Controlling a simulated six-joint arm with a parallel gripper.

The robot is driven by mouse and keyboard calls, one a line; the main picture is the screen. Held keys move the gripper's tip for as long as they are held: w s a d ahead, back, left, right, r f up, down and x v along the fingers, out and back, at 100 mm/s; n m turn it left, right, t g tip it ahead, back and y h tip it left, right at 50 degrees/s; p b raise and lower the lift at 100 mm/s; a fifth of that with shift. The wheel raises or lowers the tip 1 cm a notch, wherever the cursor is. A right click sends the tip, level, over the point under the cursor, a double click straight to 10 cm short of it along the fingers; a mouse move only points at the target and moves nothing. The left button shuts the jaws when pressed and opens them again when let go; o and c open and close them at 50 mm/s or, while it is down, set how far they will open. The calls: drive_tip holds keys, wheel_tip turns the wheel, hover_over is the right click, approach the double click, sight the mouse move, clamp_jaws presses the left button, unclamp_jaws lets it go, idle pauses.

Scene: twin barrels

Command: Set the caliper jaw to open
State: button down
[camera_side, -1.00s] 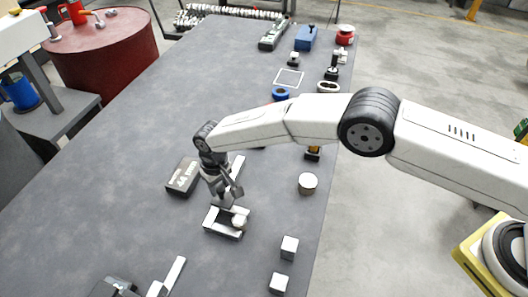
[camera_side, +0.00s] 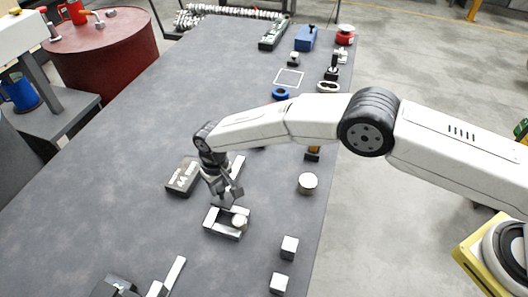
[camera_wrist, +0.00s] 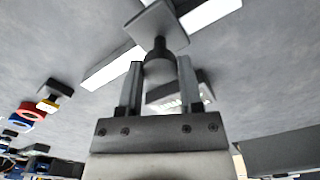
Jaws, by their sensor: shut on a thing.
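The caliper lies on the grey bench in the side view, with a pale rail (camera_side: 238,166) running behind my gripper and pale jaws (camera_side: 224,234) at its near end. My gripper (camera_side: 227,197) points down over the caliper. In the wrist view my gripper (camera_wrist: 160,78) is shut on a dark grey knob (camera_wrist: 160,58), which stands on a grey sliding plate (camera_wrist: 148,22) across the rail (camera_wrist: 112,68). The fingers hide part of the caliper in the side view.
A dark box (camera_side: 183,177) lies close left of my gripper. A round pale-topped can (camera_side: 307,183) and two pale cubes (camera_side: 289,247) (camera_side: 278,283) stand to the right. Another pale bar (camera_side: 175,271) lies at the near edge. The bench's left middle is clear.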

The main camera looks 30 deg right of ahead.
drive_tip(key=shift+w+d, duration=2.05)
drive_tip(key=shift+w, duration=0.05)
drive_tip(key=shift+c, duration=1.2)
unclamp_jaws()
wheel_tip(320, 180, up, 8)
